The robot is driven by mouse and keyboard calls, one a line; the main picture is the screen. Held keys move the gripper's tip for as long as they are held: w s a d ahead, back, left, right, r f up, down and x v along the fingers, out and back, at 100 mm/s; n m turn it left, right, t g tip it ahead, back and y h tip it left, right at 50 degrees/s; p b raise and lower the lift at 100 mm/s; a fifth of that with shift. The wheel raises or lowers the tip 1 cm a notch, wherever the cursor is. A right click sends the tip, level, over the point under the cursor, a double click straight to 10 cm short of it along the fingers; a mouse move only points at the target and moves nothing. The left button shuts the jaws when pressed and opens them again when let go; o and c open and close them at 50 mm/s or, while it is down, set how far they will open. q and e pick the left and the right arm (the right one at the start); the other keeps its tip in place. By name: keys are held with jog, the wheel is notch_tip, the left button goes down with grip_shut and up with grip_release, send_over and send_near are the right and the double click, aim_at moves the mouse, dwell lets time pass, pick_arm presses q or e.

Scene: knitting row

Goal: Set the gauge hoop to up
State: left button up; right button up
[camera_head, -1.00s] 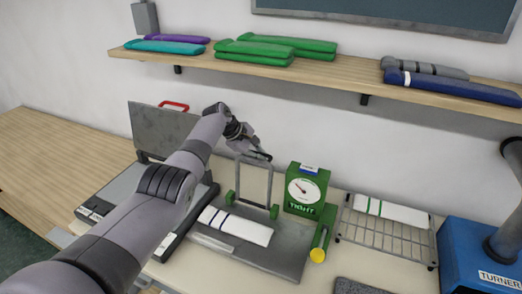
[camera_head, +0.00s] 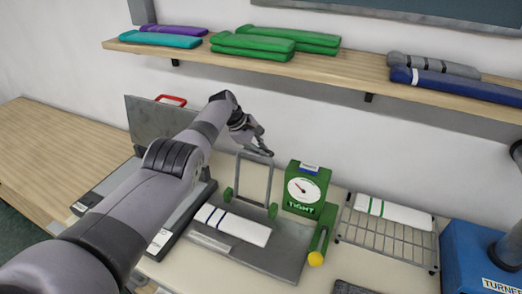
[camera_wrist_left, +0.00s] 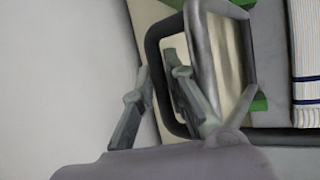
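The gauge hoop (camera_head: 238,178) is a grey metal frame with green pivots at its feet. It stands about upright behind a white, dark-striped knit piece (camera_head: 235,226) on the grey gauge plate (camera_head: 285,250). My left gripper (camera_head: 265,149) is at the hoop's top bar. In the left wrist view, my left gripper (camera_wrist_left: 160,95) has its fingers apart, with the hoop's bar (camera_wrist_left: 152,45) seen between them. I cannot tell whether they touch it. My right gripper is not in view.
A green dial box (camera_head: 305,188) marked TIGHT stands right of the hoop, by a green lever with a yellow knob (camera_head: 315,259). A wire rack (camera_head: 385,240) holds another knit piece. A blue machine (camera_head: 470,245) is far right. A shelf (camera_head: 350,75) with folded knits hangs above.

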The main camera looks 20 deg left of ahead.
pick_arm(q)
jog(key=shift+o, duration=0.4)
jog(key=shift+f, duration=0.2)
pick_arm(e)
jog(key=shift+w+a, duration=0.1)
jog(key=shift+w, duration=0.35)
pick_arm(q)
jog(key=shift+r, duration=0.1)
jog(key=shift+s+a+r, duration=0.15)
jog(key=shift+a+r, duration=0.15)
jog(key=shift+r, duration=0.35)
jog(key=v, duration=1)
jog(key=shift+s+a+r, duration=0.1)
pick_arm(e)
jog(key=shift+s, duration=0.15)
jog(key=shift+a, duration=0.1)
